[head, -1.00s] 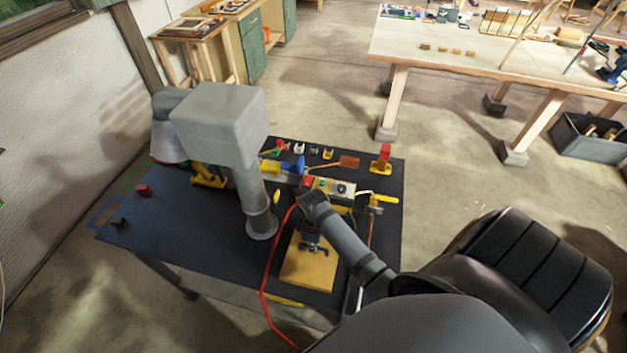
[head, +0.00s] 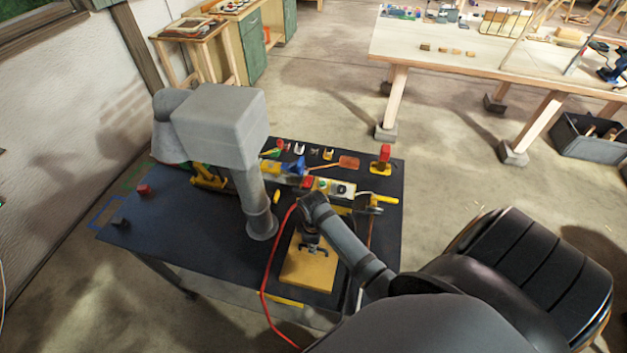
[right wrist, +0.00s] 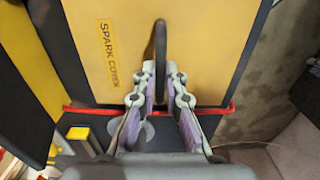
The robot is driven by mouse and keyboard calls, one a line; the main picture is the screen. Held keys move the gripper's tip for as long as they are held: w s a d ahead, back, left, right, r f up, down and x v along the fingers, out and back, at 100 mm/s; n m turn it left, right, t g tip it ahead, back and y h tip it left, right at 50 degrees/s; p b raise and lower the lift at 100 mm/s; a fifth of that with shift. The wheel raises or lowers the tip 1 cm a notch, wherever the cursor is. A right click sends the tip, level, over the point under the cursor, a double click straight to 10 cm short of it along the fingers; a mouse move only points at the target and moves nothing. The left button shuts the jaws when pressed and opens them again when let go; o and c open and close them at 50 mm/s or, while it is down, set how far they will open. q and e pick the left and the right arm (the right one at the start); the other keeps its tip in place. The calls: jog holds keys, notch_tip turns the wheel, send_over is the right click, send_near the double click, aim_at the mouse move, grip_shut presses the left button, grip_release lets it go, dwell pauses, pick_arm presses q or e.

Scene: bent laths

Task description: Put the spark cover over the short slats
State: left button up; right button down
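The spark cover is a yellow panel (right wrist: 205,50) with a dark upright handle (right wrist: 160,45) and a "SPARK COVER" label. In the head view it is the yellow board (head: 305,272) at the near side of the black table. My right gripper (right wrist: 160,72) is at the handle, one finger on each side, with narrow gaps seeming to show between. It also shows over the board in the head view (head: 316,247). The short slats cannot be made out. My left arm stands over the table; its gripper is hidden behind it.
The black table (head: 180,215) carries a yellow-grey fixture (head: 330,186) with coloured buttons, a red-topped yellow piece (head: 381,163) and a red block (head: 144,190). A red cable (head: 267,270) runs along the cover's left side. The table's left part is mostly clear.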

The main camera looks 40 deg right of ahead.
jog(key=c, duration=1.3)
grip_release()
jog(key=shift+c, duration=0.2)
notch_tip(320, 180, up, 12)
